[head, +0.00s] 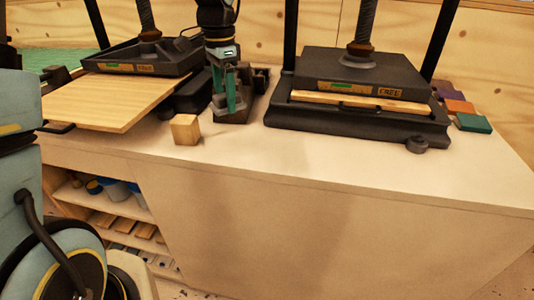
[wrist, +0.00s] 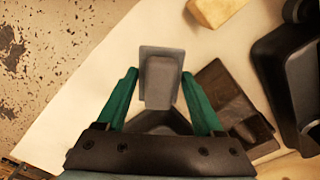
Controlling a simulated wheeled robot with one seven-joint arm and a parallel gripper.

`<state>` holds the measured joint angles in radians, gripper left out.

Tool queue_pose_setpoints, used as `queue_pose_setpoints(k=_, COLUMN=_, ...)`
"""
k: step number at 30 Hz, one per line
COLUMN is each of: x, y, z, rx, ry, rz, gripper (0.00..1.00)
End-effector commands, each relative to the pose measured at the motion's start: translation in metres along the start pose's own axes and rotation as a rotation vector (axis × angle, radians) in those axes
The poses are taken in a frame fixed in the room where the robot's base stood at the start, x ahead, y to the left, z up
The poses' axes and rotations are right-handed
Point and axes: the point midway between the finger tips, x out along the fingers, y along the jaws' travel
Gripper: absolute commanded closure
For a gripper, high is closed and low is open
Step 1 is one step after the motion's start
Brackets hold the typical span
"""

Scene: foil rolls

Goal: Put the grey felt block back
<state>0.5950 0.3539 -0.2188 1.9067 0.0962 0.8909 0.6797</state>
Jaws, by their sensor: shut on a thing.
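My gripper (head: 230,108) points down over the bench between the two presses. In the wrist view its green fingers (wrist: 160,95) are closed on the grey felt block (wrist: 161,82), which has a wider, flat grey far end. In the head view I cannot make the block out clearly among the fingers and dark parts. A dark block-like holder (wrist: 235,105) lies just right of the fingers in the wrist view. Another dark grey shape sits below the block there, partly hidden by the gripper. I cannot tell whether the block touches anything beneath it.
A small wooden cube (head: 185,129) stands at the front edge. A press with a wooden board (head: 120,100) is at left. The front right bench top is clear.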

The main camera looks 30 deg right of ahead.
Motion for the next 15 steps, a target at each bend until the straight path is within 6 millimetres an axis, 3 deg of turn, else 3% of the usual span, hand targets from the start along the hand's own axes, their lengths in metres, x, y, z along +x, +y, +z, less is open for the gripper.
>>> queue_pose_setpoints(k=15, x=0.066, y=0.001, z=0.003, rx=-0.006, ry=-0.003, rz=0.001, gripper=0.83)
